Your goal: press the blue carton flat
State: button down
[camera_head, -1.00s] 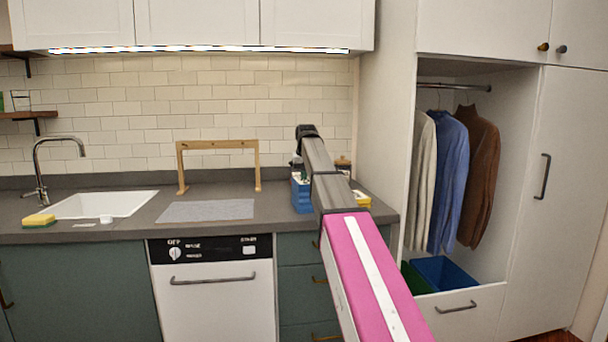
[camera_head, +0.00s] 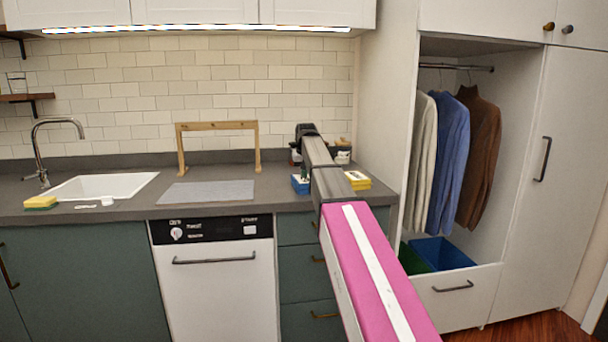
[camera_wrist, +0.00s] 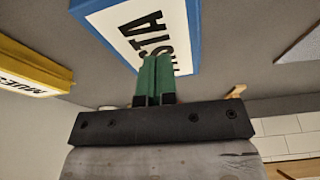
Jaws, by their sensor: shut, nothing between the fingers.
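The blue carton (camera_head: 300,184) sits low on the grey counter, left of my arm, which hides its right part. In the wrist view the blue carton (camera_wrist: 185,14) shows a white face with black letters, partly covered by my fingers. My gripper (camera_wrist: 155,62) is shut and empty, its two green fingers side by side. The fingertips lie over the lettered face; I cannot tell whether they touch it. In the head view my arm mostly hides the gripper.
A yellow carton (camera_head: 358,181) lies right of my arm. Jars (camera_head: 341,154) stand behind. A grey mat (camera_head: 207,191), wooden frame (camera_head: 216,126), sink (camera_head: 103,186) and sponge (camera_head: 41,202) are to the left. An open wardrobe (camera_head: 508,190) stands at the right.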

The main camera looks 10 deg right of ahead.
aim_at(305, 181)
jog(key=v, duration=1.3)
jog(key=shift+w+r, duration=0.15)
jog(key=shift+w, duration=0.2)
